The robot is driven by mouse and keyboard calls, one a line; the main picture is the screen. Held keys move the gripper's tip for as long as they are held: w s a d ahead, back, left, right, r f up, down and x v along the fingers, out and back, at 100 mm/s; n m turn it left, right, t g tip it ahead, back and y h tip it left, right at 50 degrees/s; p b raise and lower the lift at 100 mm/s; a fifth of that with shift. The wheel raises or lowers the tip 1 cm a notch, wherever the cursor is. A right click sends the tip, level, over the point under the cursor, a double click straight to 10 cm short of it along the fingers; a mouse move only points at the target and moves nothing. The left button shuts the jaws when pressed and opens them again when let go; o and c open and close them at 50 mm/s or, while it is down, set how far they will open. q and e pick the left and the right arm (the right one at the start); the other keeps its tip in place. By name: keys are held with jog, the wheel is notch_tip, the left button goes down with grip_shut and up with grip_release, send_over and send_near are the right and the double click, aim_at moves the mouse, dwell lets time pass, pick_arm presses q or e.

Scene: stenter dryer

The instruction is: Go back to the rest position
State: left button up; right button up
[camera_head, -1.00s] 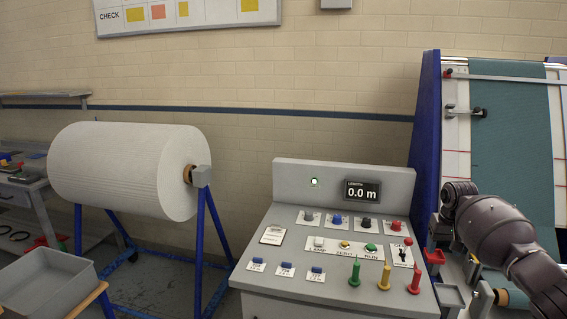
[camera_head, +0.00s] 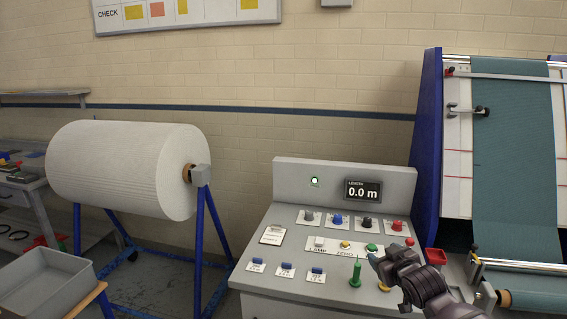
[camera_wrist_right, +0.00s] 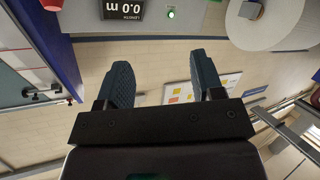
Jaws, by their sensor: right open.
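My right gripper (camera_head: 376,260) is in front of the right part of the control console (camera_head: 262,236) in the head view. It hides the yellow and red levers and part of the RUN label. In the right wrist view its two fingers (camera_wrist_right: 163,88) are spread apart with nothing between them. The console display (camera_head: 363,191) reads 0.0 m and a green lamp (camera_head: 314,181) glows beside it. My left gripper is not in view.
A large white roll (camera_head: 125,168) stands on a blue frame at left. A grey bin (camera_head: 45,285) is at the lower left. A blue-sided machine with teal fabric (camera_head: 512,150) stands at right. A green lever (camera_head: 355,272) rises from the console near my gripper.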

jog(key=s+f+m+g, duration=0.1)
jog(key=s+f, duration=0.5)
jog(key=s, duration=0.6)
jog(key=s+d+f+m+g+h, duration=0.1)
jog(key=s+f, duration=0.6)
jog(key=s, duration=0.6)
jog(key=s+f+m+h, duration=0.1)
jog(key=s+f+m, duration=0.1)
jog(key=s+f, duration=0.5)
jog(key=s, duration=0.5)
jog(key=shift+s+d+f+g, duration=0.15)
jog(key=shift+s+g, duration=0.25)
